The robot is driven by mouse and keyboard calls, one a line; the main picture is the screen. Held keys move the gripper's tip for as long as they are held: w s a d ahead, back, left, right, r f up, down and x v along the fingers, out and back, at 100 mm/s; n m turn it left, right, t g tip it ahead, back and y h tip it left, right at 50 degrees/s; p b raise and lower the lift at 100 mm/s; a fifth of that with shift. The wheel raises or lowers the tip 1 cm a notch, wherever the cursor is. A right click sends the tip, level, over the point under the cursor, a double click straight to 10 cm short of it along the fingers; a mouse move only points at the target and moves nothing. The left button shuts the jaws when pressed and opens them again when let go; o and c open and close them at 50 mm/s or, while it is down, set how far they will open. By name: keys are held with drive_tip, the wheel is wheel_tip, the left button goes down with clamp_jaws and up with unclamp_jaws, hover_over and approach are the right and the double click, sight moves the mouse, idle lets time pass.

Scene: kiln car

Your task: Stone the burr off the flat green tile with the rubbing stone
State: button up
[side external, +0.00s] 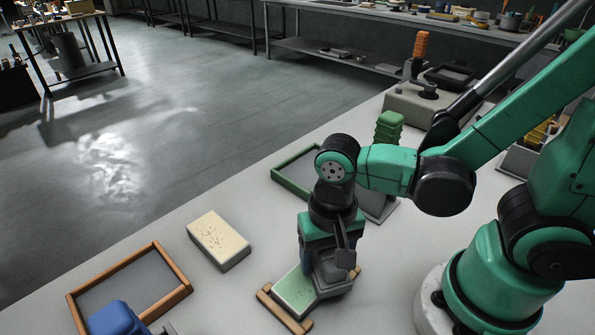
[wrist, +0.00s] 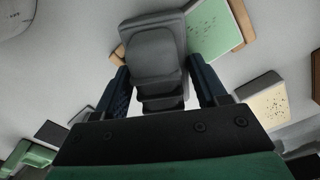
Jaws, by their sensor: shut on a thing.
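The flat green tile (side external: 296,292) lies in a wooden holder (side external: 268,301) on the pale worktop. Dark specks show on its exposed part, also in the wrist view (wrist: 212,27). My gripper (side external: 332,262) points down, shut on the grey rubbing stone (side external: 330,278). In the wrist view the stone (wrist: 155,52) sits between the two dark fingers of my gripper (wrist: 162,92). The stone is over the right part of the tile in the side view and hides it. I cannot tell whether its underside touches the tile.
A cream speckled block (side external: 219,240) lies left of the holder. An orange-brown framed tray (side external: 168,300) is at front left, with a blue object (side external: 115,319) by it. Behind my gripper are a green-framed tray (side external: 281,177) and a ribbed green piece (side external: 388,127). Bare worktop separates them.

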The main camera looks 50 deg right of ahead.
drive_tip(key=shift+a, duration=2.15)
drive_tip(key=shift+a, duration=2.15)
wheel_tip(320, 180, up, 7)
drive_tip(key=shift+w, duration=0.1)
